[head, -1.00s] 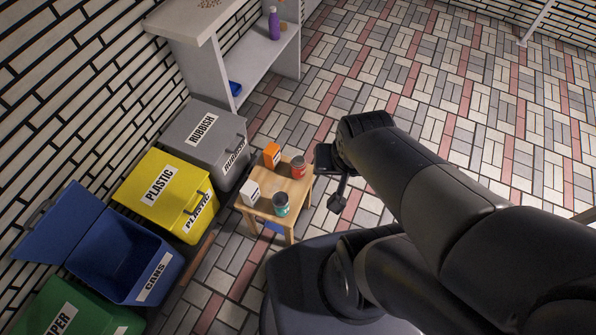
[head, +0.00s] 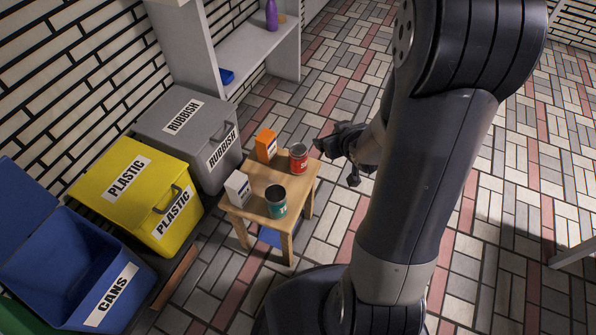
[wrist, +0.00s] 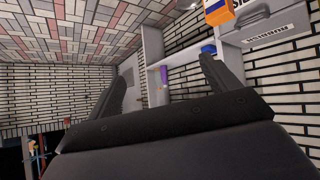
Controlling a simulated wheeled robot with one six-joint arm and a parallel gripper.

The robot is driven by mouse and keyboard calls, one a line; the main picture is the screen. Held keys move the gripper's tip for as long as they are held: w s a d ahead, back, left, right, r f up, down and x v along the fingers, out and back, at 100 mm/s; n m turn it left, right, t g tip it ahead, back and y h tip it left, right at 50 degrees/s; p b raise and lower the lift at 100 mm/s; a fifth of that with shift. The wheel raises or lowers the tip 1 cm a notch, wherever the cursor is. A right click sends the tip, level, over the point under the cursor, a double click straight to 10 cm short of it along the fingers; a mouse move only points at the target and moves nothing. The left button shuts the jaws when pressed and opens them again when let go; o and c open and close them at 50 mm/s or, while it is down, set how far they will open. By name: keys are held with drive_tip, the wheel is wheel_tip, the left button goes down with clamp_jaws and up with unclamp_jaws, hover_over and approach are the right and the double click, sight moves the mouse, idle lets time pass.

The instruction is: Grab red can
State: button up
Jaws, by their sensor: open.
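The red can (head: 299,158) stands upright at the back right corner of a small wooden table (head: 256,180). My gripper (head: 335,160) is just right of the can in the head view, open and apparently apart from it. Both fingers of my gripper (wrist: 165,74) show spread in the wrist view, with nothing between them. I cannot make out the red can in the wrist view.
An orange box (head: 266,145), a white box (head: 237,188) and a teal can (head: 276,202) share the table. Bins for rubbish (head: 190,140), plastic (head: 138,195) and cans (head: 75,270) stand left. A white shelf (head: 245,50) stands behind. Tiled floor lies open at right.

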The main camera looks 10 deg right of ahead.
sight(305, 164)
wheel_tip(305, 164, down, 19)
drive_tip(key=w+a+n+t+y+b, duration=0.25)
drive_tip(key=y+b, duration=0.25)
drive_tip(key=b, duration=0.8)
drive_tip(key=b+x, duration=0.1)
drive_tip(key=x, duration=0.5)
drive_tip(key=shift+w+a+f+b, duration=0.2)
drive_tip(key=shift+a+f+b, duration=0.05)
drive_tip(key=shift+b, duration=0.1)
drive_tip(key=b+x, duration=0.1)
drive_tip(key=x, duration=0.3)
drive_tip(key=shift+w+a+b, duration=0.2)
drive_tip(key=shift+b, duration=0.2)
drive_tip(key=shift+r, duration=0.1)
drive_tip(key=c, duration=1.1)
